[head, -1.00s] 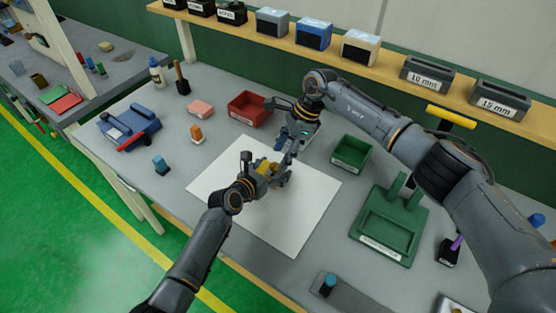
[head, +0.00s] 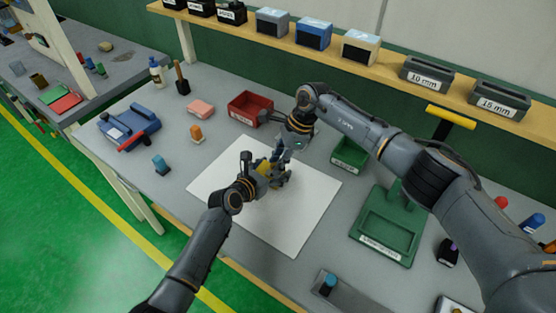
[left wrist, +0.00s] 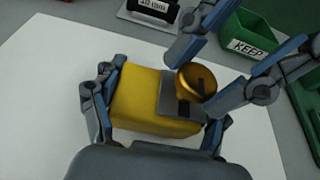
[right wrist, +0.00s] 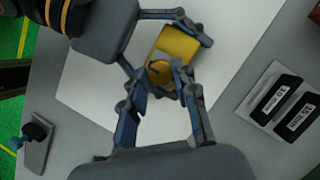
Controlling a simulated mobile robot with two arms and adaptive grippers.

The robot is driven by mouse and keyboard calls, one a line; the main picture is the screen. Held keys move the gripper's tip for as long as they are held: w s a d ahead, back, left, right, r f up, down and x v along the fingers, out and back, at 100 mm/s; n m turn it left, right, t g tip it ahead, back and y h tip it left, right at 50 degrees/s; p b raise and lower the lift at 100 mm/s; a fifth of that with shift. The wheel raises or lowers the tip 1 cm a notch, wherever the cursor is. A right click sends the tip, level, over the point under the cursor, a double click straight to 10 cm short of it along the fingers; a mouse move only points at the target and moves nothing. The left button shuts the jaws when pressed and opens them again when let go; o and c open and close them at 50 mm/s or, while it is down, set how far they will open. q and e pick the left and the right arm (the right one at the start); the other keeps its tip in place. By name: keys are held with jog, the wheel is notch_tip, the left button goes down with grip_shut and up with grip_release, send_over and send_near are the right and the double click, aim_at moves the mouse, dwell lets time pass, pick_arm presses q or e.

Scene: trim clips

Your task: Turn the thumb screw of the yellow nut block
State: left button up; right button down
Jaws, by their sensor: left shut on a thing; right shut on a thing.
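The yellow nut block (head: 263,168) is held a little in from the left of the white sheet, partly hidden by the grippers in the head view. My left gripper (left wrist: 155,115) is shut on it, one finger on each side; the block (left wrist: 140,98) shows clearly in the left wrist view. The round gold thumb screw (left wrist: 192,82) sits at the block's end, beside a grey plate with a dark slot. My right gripper (right wrist: 160,85) has its fingers on either side of the thumb screw (right wrist: 157,72), shut on it.
The white sheet (head: 300,225) around the block is otherwise bare. A red bin (head: 247,109) stands behind, a green bin (head: 347,160) and a green tray (head: 385,228) to the right.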

jog(key=shift+m, duration=0.3)
jog(key=m+t, duration=0.1)
jog(key=m, duration=0.1)
jog(key=m+t, duration=0.1)
jog(key=m, duration=0.1)
jog(key=shift+s+m, duration=0.2)
jog(key=shift+m, duration=0.1)
jog(key=m, duration=0.2)
jog(key=m+t+h, duration=0.1)
jog(key=m, duration=0.1)
jog(key=m+t+h, duration=0.1)
jog(key=m, duration=0.2)
jog(key=shift+s+a, duration=0.2)
jog(key=shift+s, duration=0.05)
jog(key=m+h, duration=0.1)
jog(key=m, duration=0.2)
jog(key=m+t+h, duration=0.1)
jog(key=m, duration=0.2)
jog(key=shift+a+m, duration=0.2)
jog(key=shift+m, duration=0.1)
jog(key=m+h, duration=0.1)
jog(key=m, duration=0.2)
jog(key=m+h, duration=0.1)
jog(key=m, duration=0.1)
jog(key=shift+a+m+h, duration=0.15)
jog(key=shift+m+h, duration=0.15)
jog(key=shift+m, duration=0.4)
jog(key=c, duration=1)
grip_release()
